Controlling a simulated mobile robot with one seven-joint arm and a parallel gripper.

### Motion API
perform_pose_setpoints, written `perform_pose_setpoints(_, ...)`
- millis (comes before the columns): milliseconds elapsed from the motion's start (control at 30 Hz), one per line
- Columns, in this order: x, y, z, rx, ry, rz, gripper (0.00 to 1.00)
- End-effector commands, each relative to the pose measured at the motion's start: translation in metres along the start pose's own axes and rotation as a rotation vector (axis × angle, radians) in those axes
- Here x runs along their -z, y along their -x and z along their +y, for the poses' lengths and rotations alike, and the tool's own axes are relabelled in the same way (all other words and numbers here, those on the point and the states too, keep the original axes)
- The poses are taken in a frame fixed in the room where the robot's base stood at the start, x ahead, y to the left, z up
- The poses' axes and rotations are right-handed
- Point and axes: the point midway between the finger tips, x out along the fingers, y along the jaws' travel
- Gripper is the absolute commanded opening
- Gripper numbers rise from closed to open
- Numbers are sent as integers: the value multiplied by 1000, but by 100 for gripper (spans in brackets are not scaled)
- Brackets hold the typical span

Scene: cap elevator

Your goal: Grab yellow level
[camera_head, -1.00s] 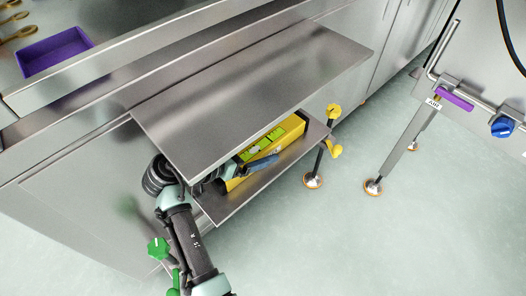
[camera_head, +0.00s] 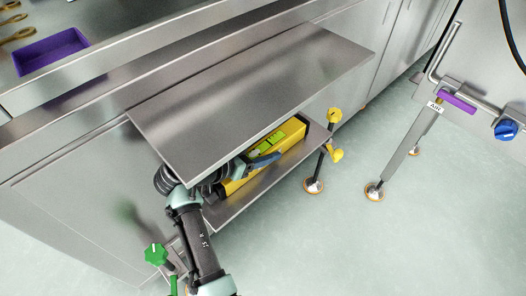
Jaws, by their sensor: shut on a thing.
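The yellow level (camera_head: 288,135) lies on the lower shelf (camera_head: 240,202) of a metal cart, under the upper shelf (camera_head: 260,80). A green vial window shows on its upper side. My gripper (camera_head: 262,160) reaches in between the two shelves from the front left. A blue finger lies across the level's near side, and the gripper is shut on the level. The other finger and the level's back left part are hidden by the upper shelf and my arm.
The upper shelf hangs close above my wrist. Yellow knobs (camera_head: 335,115) on a post stand right of the lower shelf. A green knob (camera_head: 156,254) is near my arm at lower left. The floor (camera_head: 340,245) to the right is open.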

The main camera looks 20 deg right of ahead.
Motion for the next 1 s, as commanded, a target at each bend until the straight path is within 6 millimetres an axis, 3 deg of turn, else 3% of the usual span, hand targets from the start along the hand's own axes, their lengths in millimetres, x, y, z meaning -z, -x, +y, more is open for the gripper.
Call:
perform_pose_setpoints(367, 3, 2, -1, 1, -1, 3, 0)
perform_pose_setpoints(667, 27, 15, -1, 2, -4, 4, 0)
perform_pose_setpoints(767, 38, 22, -1, 3, -2, 3, 0)
perform_pose_setpoints(1000, 6, 73, -2, 7, 5, 3, 0)
